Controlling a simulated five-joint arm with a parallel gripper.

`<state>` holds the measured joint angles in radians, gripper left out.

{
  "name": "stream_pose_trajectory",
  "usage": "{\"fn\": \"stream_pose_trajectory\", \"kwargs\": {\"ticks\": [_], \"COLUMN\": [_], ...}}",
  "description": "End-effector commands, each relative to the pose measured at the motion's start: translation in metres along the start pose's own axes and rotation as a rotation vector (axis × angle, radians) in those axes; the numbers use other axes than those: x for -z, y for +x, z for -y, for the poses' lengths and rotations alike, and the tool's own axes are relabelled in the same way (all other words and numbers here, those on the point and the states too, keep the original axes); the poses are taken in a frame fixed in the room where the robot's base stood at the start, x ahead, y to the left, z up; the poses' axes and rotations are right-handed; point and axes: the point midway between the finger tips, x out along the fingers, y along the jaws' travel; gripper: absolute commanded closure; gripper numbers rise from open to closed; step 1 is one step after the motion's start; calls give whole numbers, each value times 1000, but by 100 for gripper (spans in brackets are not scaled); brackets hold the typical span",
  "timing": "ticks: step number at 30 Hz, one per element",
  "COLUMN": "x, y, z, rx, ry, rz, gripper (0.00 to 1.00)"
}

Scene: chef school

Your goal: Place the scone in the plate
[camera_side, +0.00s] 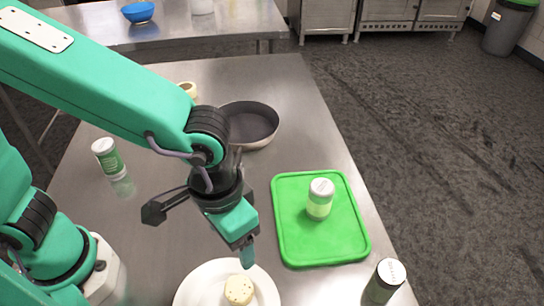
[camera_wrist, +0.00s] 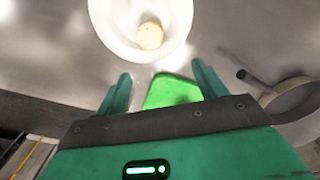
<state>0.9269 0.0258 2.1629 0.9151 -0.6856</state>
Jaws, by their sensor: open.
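The scone (camera_side: 239,290) is a small, pale, round piece with dark specks. It sits on the white plate (camera_side: 196,289) at the bottom of the side view. In the wrist view the scone (camera_wrist: 150,36) lies inside the plate's rim (camera_wrist: 108,33), toward its lower right part. My gripper (camera_side: 246,252) is above the table near the plate's far edge, pointing down. In the wrist view my gripper (camera_wrist: 161,84) shows two green fingers spread apart with nothing between them. The scone is beyond the fingertips, apart from them.
A green cutting board (camera_side: 291,232) lies right of my gripper, with a white-capped jar (camera_side: 320,199) on it. A dark jar (camera_side: 383,282) stands at the front right. A pan (camera_side: 250,125) is behind. A green-labelled jar (camera_side: 108,157) stands at the left.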

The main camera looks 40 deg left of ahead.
Motion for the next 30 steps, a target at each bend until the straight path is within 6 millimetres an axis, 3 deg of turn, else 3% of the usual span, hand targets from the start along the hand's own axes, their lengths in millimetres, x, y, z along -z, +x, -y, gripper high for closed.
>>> {"fn": "stream_pose_trajectory", "kwargs": {"ticks": [6,13,24,30], "x": [18,20,-12,-34], "y": [-30,-60,-92,-100], "z": [58,130,226,256], "rx": [-40,-54,8,61], "ry": [-55,-110,-193,-222], "rz": [-80,-191,-375,-440], "gripper": [30,30,30,30]}}
